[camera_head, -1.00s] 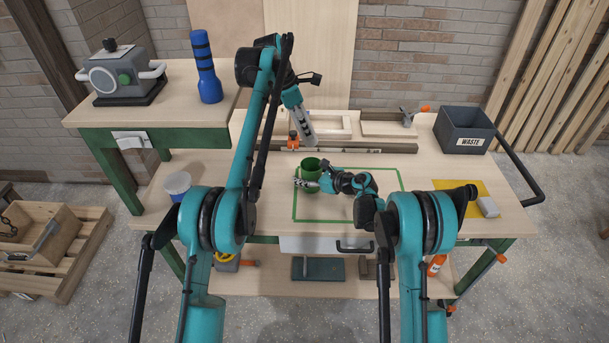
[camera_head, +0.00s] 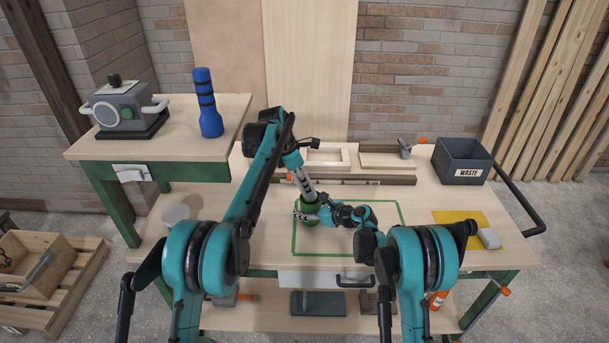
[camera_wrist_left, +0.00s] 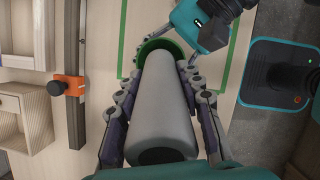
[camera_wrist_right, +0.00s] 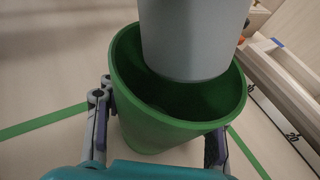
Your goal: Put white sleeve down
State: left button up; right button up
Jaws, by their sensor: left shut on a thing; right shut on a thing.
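My left gripper (camera_head: 306,188) is shut on a pale grey-white sleeve (camera_wrist_left: 165,105), which runs lengthwise between its fingers in the left wrist view. The sleeve (camera_wrist_right: 190,40) is over the mouth of a green cup (camera_wrist_right: 160,125), its lower end overlapping the opening in the right wrist view. I cannot tell how far inside it is. The cup also shows in the head view (camera_head: 311,222), inside a green outline on the bench. My right gripper (camera_head: 303,214) is shut on the cup, one finger on each side. The sleeve is hardly distinguishable in the head view.
A grey waste bin (camera_head: 462,162) stands at the back right, with a yellow sheet (camera_head: 455,217) in front of it. A whitish tub (camera_head: 176,217) is at the left, partly behind my arm. A wooden fence (camera_head: 350,177) runs behind the cup.

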pick_arm(q)
jog(key=shift+f, duration=1)
jog(key=o, duration=1.3)
jog(key=shift+c, duration=0.2)
jog(key=a, duration=0.1)
jog(key=s+a, duration=0.1)
jog(key=a, duration=0.1)
jog(key=shift+s+a, duration=0.1)
pick_arm(e)
jog(key=shift+c, duration=0.3)
